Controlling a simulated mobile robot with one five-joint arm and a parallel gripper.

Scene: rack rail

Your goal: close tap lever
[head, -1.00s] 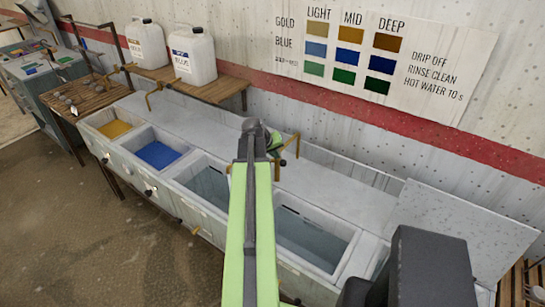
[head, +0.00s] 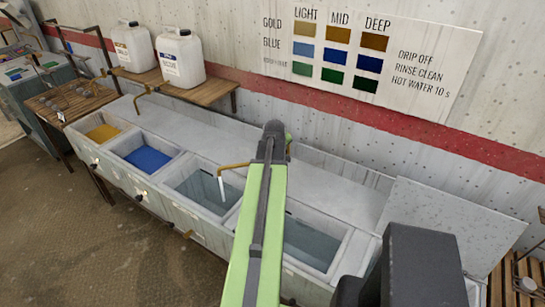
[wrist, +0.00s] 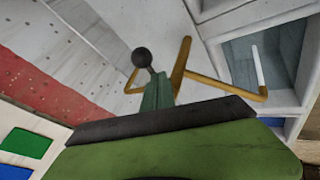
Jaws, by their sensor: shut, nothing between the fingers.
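The brass tap spout (head: 234,166) reaches over a water-filled basin, and a pale stream (head: 221,188) runs from its end. In the wrist view the tap (wrist: 220,84) and stream (wrist: 258,66) also show. The tap lever has a black ball knob (wrist: 141,57), seen just beyond the tip of my gripper (wrist: 156,92). My gripper is shut and empty. Its tip overlaps the lever's lower part in the picture; I cannot tell whether they touch. In the head view my green and grey arm hides the lever and most of my gripper.
The trough has a gold basin (head: 103,132), a blue basin (head: 149,158) and water basins. Two white jugs (head: 179,58) stand on a wooden shelf (head: 222,88) against the wall. Another brass tap (head: 150,90) stands to the left. A speckled panel (head: 445,222) is at right.

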